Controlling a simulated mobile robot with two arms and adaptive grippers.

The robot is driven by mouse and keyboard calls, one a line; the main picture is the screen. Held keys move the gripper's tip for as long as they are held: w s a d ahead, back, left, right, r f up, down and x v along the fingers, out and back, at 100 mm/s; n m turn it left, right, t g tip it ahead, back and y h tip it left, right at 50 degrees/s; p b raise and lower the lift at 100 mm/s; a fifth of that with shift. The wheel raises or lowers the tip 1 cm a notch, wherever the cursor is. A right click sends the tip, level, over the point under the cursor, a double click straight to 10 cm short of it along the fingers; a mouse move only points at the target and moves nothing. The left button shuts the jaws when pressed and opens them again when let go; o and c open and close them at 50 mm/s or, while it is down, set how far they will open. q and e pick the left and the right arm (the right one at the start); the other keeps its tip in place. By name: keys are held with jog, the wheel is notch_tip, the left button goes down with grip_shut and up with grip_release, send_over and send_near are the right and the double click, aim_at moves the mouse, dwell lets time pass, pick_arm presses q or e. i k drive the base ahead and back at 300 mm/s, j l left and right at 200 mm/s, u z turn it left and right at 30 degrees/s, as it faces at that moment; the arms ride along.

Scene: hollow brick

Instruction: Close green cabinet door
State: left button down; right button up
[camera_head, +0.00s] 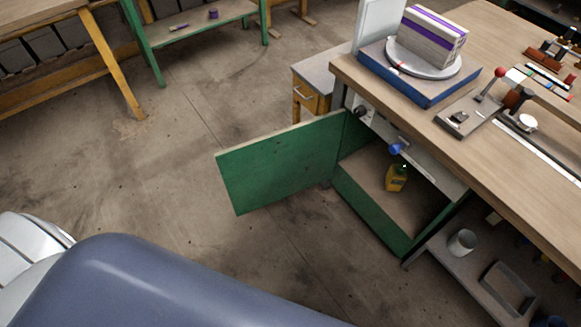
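The green cabinet door (282,162) stands wide open, swung out to the left from the cabinet under the wooden workbench. The green cabinet (372,214) is open at the front. A yellow-green bottle (397,177) stands on its floor. A small blue object (396,149) shows at the upper edge of the opening. Neither of my grippers is in the picture. A large blue-grey rounded part of my own body fills the lower left, apart from the door.
The workbench (520,85) carries a blue box (428,90), a round plate with a purple-striped block (432,38), and tools. A lower shelf holds a white cup (462,242) and a grey tray (506,287). The concrete floor (150,180) left of the door is clear.

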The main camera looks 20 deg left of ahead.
aim_at(259, 172)
jog(key=k+z, duration=0.25)
jog(key=z, duration=0.2)
jog(key=k+l+z, duration=0.1)
jog(key=z, duration=0.35)
jog(key=j+z, duration=0.4)
jog(key=k+j+z, duration=0.1)
jog(key=j+z, duration=0.3)
jog(key=k+j+z, duration=0.1)
jog(key=j+z, duration=0.35)
jog(key=k+j, duration=0.15)
jog(key=j, duration=0.3)
jog(key=k+j, duration=0.15)
jog(key=j, duration=0.25)
jog(key=k+j, duration=0.15)
jog(key=j, duration=0.3)
jog(key=k+j, duration=0.15)
jog(key=j, duration=0.25)
jog(key=k+j, duration=0.15)
jog(key=j, duration=0.3)
jog(key=k+j, duration=0.15)
jog(key=j, duration=0.25)
jog(key=k+j, duration=0.1)
jog(key=j, duration=0.35)
jog(key=k+j, duration=0.15)
jog(key=j, duration=0.25)
